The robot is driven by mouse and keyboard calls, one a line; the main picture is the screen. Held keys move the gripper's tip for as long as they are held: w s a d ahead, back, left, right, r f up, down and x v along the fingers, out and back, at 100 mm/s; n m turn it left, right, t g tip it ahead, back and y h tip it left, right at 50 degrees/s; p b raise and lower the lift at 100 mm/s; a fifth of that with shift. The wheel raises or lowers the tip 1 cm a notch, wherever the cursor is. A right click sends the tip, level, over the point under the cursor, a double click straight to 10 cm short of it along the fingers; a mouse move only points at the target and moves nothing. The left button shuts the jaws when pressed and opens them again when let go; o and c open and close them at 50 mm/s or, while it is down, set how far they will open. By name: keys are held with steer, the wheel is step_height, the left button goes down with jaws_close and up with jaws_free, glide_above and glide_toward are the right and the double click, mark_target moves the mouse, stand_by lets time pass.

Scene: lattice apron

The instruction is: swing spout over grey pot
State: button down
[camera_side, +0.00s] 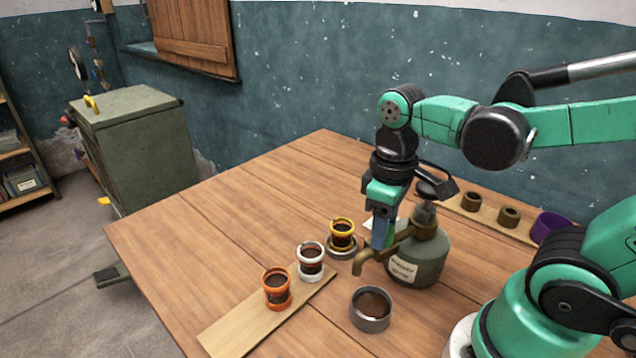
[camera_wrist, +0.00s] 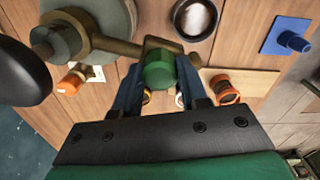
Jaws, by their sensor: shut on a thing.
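The dispenser (camera_side: 428,255) is a squat grey-green vessel with a paper label. Its brass spout (camera_side: 364,260) sticks out to the left and bends down at the tip; in the wrist view the spout (camera_wrist: 115,44) crosses the upper middle. My gripper (camera_side: 382,240) is shut on the spout's green knob (camera_wrist: 159,70), which shows between the fingers. The grey pot (camera_side: 370,312) stands on the table in front of the spout; it also shows in the wrist view (camera_wrist: 212,35). The spout tip is beside the pot, apart from its mouth, on the side nearer the jars.
An orange jar (camera_side: 277,292) and a white jar (camera_side: 311,268) stand on a wooden board (camera_side: 235,330); a yellow jar (camera_side: 342,238) stands close behind. A board at the back right carries brown cups (camera_side: 471,202). A blue object (camera_wrist: 290,38) shows in the wrist view. The table's left is clear.

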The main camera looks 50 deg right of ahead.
steer(key=shift+s+a+n, duration=0.2)
steer(key=shift+s+n, duration=1)
steer(key=shift+n, duration=0.3)
steer(key=shift+s, duration=0.1)
steer(key=shift+c, duration=2.3)
jaws_free()
steer(key=shift+r, duration=0.1)
steer(key=shift+r, duration=2.75)
steer(key=w+a+f+m+t, duration=0.1)
steer(key=w+f+m+t, duration=0.2)
steer(key=w+m+t, duration=0.2)
steer(key=w+t, duration=0.2)
steer(key=w, duration=0.1)
